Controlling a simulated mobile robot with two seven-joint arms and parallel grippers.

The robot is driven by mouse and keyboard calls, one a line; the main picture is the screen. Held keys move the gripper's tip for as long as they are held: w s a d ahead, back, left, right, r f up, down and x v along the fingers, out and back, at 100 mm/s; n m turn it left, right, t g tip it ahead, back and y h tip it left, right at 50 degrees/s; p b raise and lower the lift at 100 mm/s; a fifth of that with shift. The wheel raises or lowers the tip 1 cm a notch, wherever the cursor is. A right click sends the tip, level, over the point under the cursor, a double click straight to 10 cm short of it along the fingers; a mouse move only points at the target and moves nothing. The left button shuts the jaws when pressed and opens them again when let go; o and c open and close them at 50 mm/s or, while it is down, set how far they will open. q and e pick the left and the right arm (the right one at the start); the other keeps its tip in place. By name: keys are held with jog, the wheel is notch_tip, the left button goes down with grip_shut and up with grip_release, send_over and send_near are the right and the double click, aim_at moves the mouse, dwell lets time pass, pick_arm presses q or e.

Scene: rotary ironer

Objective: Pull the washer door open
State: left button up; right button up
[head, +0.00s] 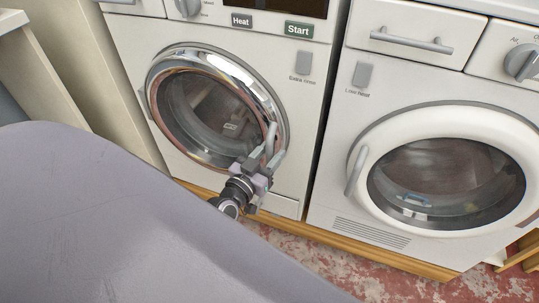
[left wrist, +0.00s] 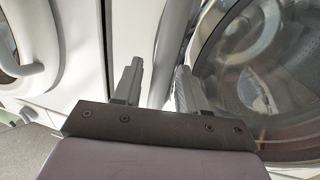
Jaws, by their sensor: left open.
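The washer door (head: 178,69), a round glass door with a chrome ring, is on the left machine and looks shut. Its light bar handle (head: 271,138) is on the ring's right side. My left gripper (head: 267,155) is at the lower end of this handle, with its fingers open on either side of it. In the left wrist view, the open fingers (left wrist: 158,66) point at the machine front, and a pale curved bar, apparently the handle (left wrist: 173,42), runs between them. The door glass (left wrist: 255,65) is to the right there. Contact cannot be told. My right gripper is not in view.
A second machine with a white round door (head: 362,140) stands close on the right. It has its own handle (head: 355,171). Start (head: 299,30) and Heat (head: 241,20) labels sit above the washer door. Red worn floor (head: 340,266) shows in front.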

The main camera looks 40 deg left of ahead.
pick_arm(q)
grip_shut()
jog(key=shift+s, duration=0.1)
